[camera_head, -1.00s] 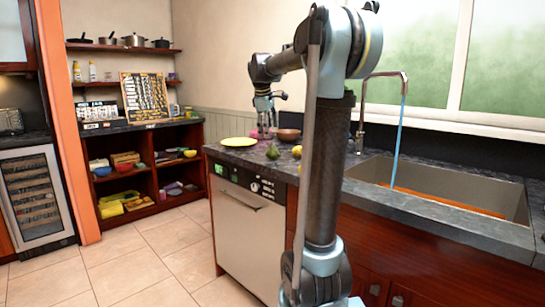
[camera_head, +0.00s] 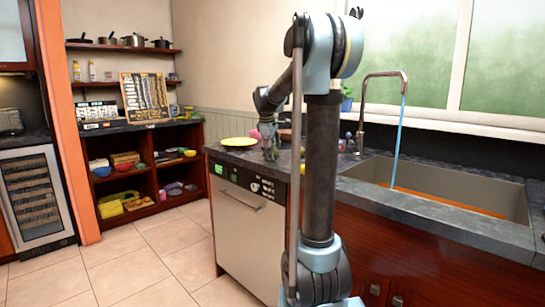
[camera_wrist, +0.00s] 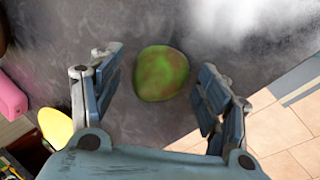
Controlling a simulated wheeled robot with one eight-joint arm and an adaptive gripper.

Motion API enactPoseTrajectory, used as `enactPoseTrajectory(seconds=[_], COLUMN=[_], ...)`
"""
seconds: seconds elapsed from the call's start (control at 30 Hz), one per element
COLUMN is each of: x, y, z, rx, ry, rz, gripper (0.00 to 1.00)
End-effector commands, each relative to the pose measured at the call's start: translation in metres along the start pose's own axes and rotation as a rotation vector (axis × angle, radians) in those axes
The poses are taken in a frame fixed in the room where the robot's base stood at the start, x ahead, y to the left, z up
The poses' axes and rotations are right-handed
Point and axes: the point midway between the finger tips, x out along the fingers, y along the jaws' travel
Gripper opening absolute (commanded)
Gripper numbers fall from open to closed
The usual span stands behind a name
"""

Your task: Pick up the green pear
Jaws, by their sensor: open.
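The green pear (camera_wrist: 161,73) shows in the wrist view as a round green fruit with reddish-brown patches, lying on the dark stone counter (camera_wrist: 180,25). My gripper (camera_wrist: 158,75) is open, with one finger on each side of the pear in that view. I see gaps between the pear and both fingers. In the head view my gripper (camera_head: 269,150) points down, low over the counter near its front edge. The pear is hidden there behind my gripper and arm.
A yellow plate (camera_head: 239,142) lies on the counter left of my gripper; its yellow edge also shows in the wrist view (camera_wrist: 56,126). A pink object (camera_wrist: 10,97) is at the wrist view's left edge. The sink (camera_head: 450,185) with running tap is at right.

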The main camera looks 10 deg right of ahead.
Motion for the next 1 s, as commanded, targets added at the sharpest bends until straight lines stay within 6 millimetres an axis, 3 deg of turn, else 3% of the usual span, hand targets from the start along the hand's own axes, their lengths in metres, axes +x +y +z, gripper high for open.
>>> enactPoseTrajectory(seconds=[0.23,0.47,0.5,0.83,1.0], x=[0.002,0.002,0.002,-0.001,-0.018], y=[0.0,0.0,0.0,0.001,0.008], z=[0.0,0.0,0.0,0.0,0.0], rx=[0.0,-0.001,-0.001,-0.001,-0.001], ry=[0.0,0.0,0.0,0.0,0.0], rz=[0.0,0.0,0.0,0.0,0.0], gripper=[0.69,0.19,0.18,0.18,0.18])
